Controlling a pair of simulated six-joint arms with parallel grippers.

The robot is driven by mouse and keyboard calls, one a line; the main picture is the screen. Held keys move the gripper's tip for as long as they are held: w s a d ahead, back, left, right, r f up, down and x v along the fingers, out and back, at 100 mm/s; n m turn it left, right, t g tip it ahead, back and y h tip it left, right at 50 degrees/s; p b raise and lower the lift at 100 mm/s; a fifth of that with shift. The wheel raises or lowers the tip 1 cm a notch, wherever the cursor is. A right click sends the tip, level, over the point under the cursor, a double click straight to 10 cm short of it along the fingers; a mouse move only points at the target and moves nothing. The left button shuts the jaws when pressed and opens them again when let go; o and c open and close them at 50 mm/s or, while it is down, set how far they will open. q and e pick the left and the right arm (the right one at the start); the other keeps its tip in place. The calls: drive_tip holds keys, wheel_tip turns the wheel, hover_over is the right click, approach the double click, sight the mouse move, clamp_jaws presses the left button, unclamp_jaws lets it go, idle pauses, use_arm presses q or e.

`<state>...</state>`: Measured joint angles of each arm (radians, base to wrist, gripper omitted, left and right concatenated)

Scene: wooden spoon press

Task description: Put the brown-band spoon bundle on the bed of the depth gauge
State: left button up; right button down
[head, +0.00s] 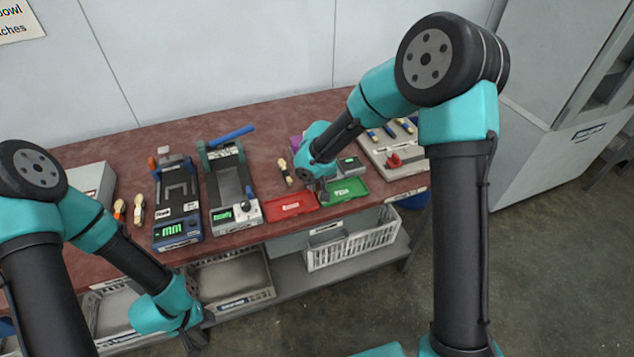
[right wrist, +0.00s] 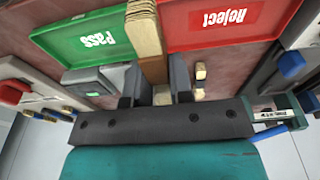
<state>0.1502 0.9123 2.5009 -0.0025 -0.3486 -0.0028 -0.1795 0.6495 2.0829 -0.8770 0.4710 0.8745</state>
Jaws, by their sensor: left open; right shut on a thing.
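My right gripper (right wrist: 155,88) is shut on a pale wooden spoon bundle (right wrist: 145,30) with a brown band (right wrist: 153,68). In the right wrist view the bundle sticks out between the green and red trays. In the head view my right gripper (head: 322,192) is above the front of the table by those trays, and the bundle is mostly hidden there. Two measuring devices with digital displays stand left of it: a blue-black one (head: 176,200) and a grey-green one (head: 230,180). I cannot read which is the depth gauge. My left gripper (head: 195,335) is open and empty, in front of the table.
A red Reject tray (head: 290,206) and a green Pass tray (head: 350,188) lie at the front edge. Other spoon bundles lie at the left (head: 139,209) and behind the red tray (head: 285,172). A rack (head: 395,150) stands at right. White baskets (head: 352,244) sit below.

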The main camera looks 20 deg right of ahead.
drive_tip(key=d+r+m, duration=0.3)
drive_tip(key=r+m, duration=0.1)
drive_tip(key=r, duration=0.2)
drive_tip(key=shift+d+h, duration=0.35)
drive_tip(key=shift+h, duration=0.05)
drive_tip(key=shift+r, duration=0.1)
